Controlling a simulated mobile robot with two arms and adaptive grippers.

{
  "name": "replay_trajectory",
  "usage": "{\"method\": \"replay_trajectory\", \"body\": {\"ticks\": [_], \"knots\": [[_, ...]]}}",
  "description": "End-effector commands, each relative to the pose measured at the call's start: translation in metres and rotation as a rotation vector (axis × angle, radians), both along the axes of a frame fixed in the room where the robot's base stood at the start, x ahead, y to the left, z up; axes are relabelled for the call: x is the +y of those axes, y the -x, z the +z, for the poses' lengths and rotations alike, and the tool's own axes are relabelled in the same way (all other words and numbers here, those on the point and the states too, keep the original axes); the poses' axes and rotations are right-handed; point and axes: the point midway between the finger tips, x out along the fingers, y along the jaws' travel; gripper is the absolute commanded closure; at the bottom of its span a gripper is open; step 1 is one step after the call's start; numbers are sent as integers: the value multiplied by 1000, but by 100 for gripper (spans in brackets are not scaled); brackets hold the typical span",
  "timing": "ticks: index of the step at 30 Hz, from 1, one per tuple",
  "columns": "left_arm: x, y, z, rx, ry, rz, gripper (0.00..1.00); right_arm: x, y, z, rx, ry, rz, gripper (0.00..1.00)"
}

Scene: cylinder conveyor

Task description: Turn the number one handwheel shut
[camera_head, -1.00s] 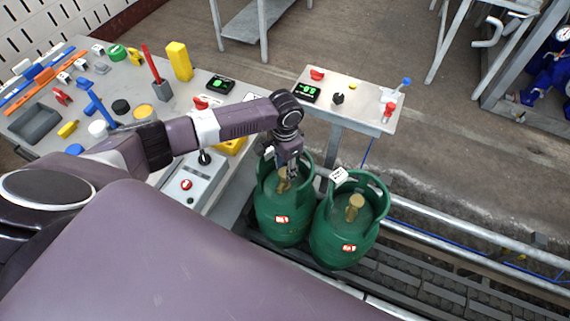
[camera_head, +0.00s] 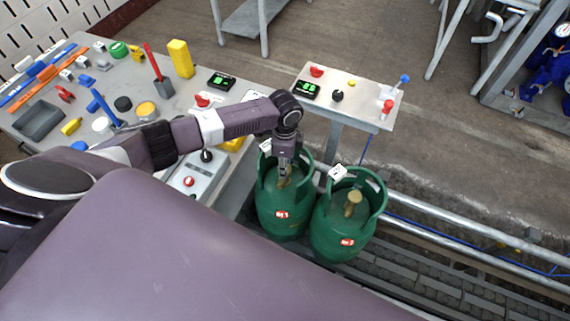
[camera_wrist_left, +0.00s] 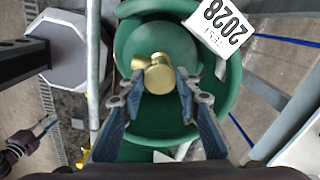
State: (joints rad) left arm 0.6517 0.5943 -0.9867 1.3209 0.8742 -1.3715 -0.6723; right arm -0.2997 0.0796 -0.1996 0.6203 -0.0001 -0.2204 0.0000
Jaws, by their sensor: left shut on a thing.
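Two green gas cylinders stand upright side by side, the left one (camera_head: 278,213) and the right one (camera_head: 336,228). My left gripper (camera_head: 285,172) reaches down inside the left cylinder's collar and is shut on its brass valve handwheel. In the left wrist view the brass handwheel (camera_wrist_left: 159,76) sits between the two fingers of the gripper (camera_wrist_left: 158,86). The fingers and wrist hide part of it in the head view. The right cylinder's brass valve (camera_head: 352,202) is free. What looks like my right gripper (camera_wrist_left: 42,128) shows small at the left wrist view's lower left; its jaws are unclear.
A roller conveyor (camera_head: 440,280) runs beside the cylinders, with a metal rail (camera_head: 450,228) behind. A bench (camera_head: 118,75) with tools is at the left. A small stand (camera_head: 352,95) with knobs and a green display is behind. White tags hang on the collars.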

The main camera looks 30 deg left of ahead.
Motion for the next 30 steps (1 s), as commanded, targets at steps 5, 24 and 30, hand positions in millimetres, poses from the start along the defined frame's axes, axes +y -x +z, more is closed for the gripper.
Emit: {"method": "replay_trajectory", "body": {"ticks": [5,24,30], "knots": [[0,-1,1,-2,0,-29,94,0,0,1,0,0,0,76],[0,-1,1,-2,-1,-36,52,0,0,1,0,0,0,76],[0,-1,1,-1,0,-35,52,-1,1,1,1,1,1,76]]}}
